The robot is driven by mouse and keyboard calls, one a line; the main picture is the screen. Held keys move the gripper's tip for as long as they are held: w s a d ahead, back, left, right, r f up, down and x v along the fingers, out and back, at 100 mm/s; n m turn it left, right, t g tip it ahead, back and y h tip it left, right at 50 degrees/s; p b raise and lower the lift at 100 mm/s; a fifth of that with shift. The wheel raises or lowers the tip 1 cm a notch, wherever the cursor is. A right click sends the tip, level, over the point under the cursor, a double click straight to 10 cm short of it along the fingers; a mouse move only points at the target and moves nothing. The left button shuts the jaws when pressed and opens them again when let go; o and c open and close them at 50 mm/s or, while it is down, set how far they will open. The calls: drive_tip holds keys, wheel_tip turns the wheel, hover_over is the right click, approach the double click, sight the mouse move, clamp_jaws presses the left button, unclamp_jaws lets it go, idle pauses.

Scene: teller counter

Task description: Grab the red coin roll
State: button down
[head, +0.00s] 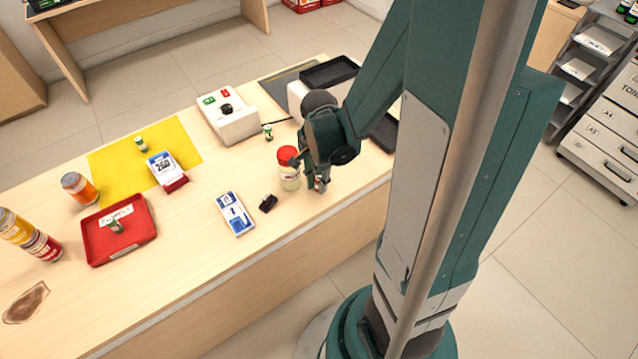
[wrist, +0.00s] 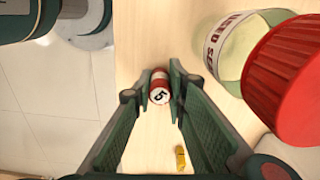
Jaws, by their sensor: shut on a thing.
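The red coin roll (wrist: 159,88), red with a white band and a dark "5" on its end, is between the fingertips of my gripper (wrist: 161,84) in the wrist view. The fingers are shut on it from both sides, over the wood counter. In the head view my gripper (head: 316,180) is low at the counter's front edge, just right of the red-lidded jar. Only a small part of the roll shows there, mostly hidden by the fingers. I cannot tell whether the roll still touches the counter.
The red-lidded jar (head: 289,178) stands close beside my gripper. Small green rolls are on the yellow mat (head: 104,165), in the red tray (head: 92,250) and near the white device (head: 228,121). A small black object (head: 268,203) and a blue-white pack (head: 235,213) lie left of the jar.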

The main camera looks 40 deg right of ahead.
sight(319, 178)
drive_tip(key=shift+r, duration=0.1)
drive_tip(key=shift+r+p, duration=1.65)
drive_tip(key=shift+r, duration=3.25)
